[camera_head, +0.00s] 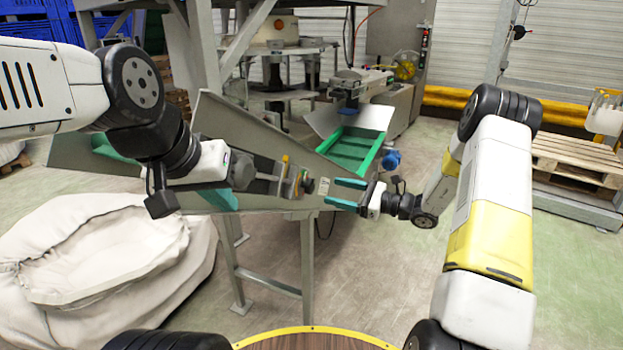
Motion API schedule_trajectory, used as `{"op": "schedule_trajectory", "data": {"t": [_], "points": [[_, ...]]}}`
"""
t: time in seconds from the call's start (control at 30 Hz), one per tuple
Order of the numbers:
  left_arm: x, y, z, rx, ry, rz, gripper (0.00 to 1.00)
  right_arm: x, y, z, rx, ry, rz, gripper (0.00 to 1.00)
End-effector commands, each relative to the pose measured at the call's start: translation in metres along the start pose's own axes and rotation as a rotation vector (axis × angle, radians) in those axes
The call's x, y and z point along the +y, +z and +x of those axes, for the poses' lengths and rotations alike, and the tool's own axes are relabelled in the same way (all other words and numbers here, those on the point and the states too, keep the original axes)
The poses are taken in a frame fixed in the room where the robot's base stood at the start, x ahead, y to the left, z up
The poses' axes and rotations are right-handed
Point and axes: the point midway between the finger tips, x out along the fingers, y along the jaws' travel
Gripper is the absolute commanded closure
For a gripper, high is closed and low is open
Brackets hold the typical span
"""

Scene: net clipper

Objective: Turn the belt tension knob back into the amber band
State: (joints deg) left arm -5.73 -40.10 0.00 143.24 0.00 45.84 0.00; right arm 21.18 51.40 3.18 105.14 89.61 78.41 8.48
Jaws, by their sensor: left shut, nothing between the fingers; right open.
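A small dark round knob (308,185) sits at the right end of the bracket on the grey inclined conveyor frame (262,140). A pale label plate (323,186) is beside it. I take it for the tension knob; its pointer and amber band are too small to read. My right gripper (332,192) is open, with two teal fingers pointing left at the plate and knob. The fingertips look a little right of the knob, and nothing is between them. My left gripper (233,170) is at the left part of the frame, shut and empty; its fingers are hard to make out.
A yellow upright part (285,163) stands on the bracket between my grippers. A green tray (352,150) is behind my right gripper. A large white sack (90,270) stands at lower left. A wooden pallet (575,165) is at right. The floor at right centre is clear.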

Motion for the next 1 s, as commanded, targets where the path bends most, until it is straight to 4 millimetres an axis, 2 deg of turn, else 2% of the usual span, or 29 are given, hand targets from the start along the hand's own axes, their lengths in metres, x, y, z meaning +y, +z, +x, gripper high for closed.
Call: {"op": "schedule_trajectory", "data": {"t": [0.4,0.57,0.83,1.0], "points": [[0.000,0.000,0.000,0.000,0.000,0.000,1.00,0.002,0.001,0.062,0.001,0.006,-0.002,0.33],[0.000,0.000,0.000,0.000,0.000,0.000,1.00,0.001,0.001,0.073,0.001,0.004,-0.001,0.33],[0.000,0.000,0.000,0.000,0.000,0.000,1.00,0.001,0.001,0.074,0.001,0.004,-0.001,0.33],[0.000,0.000,0.000,0.000,0.000,0.000,1.00,0.001,0.001,0.074,0.001,0.004,-0.002,0.66]]}}
